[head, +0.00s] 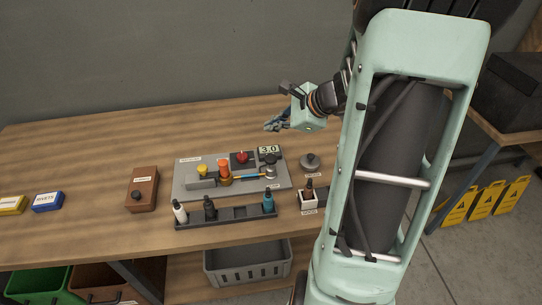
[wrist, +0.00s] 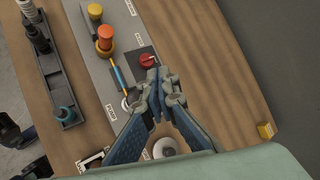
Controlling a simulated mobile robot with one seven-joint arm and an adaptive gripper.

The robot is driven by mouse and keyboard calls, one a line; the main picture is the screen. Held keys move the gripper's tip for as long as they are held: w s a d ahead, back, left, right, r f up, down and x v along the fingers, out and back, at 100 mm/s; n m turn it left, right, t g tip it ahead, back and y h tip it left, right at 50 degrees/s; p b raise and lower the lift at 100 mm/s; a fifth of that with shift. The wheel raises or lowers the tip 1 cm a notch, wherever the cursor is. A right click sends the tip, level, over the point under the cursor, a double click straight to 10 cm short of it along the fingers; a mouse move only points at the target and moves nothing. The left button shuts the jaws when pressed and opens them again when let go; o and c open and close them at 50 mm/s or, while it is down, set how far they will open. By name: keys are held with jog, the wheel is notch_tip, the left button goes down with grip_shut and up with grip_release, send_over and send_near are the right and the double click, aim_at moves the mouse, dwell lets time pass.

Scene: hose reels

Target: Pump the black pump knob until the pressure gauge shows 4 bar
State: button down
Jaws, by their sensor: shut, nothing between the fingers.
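The pressure gauge (head: 269,150) is a small display at the back right of the grey panel (head: 184,188) and reads 3.0. A dark round knob (head: 267,158), which looks like the black pump knob, sits just in front of the display in the head view. My gripper (head: 273,125) is raised above the bench behind the panel, apart from the knob. In the wrist view my gripper (wrist: 157,78) is shut and empty, its fingers over the panel's edge. The fingers hide the display and part of that panel area in the wrist view.
The panel also carries a red knob (head: 241,156), an orange cylinder (head: 223,167) and a yellow knob (head: 202,170). A dark rack (head: 226,216) with bottles stands in front. A round grey lidded item (head: 310,162) is to the right. A brown box (head: 142,189) stands left.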

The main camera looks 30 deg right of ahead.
jog(key=shift+f, duration=0.15)
jog(key=b, duration=0.6)
send_over(271, 158)
notch_tip(271, 158, down, 7)
jog(key=shift+s+d, duration=0.15)
jog(key=shift+f+b, duration=0.75)
jog(key=shift+f, duration=0.15)
dwell(0.6)
jog(key=shift+f+b, duration=0.25)
jog(key=shift+b, duration=0.3)
jog(key=shift+f+b, duration=1.4)
jog(key=shift+b, duration=0.05)
dwell(1.0)
jog(key=shift+r, duration=0.1)
jog(key=shift+r+p, duration=1.2)
jog(key=shift+r, duration=0.5)
jog(key=shift+r, duration=0.1)
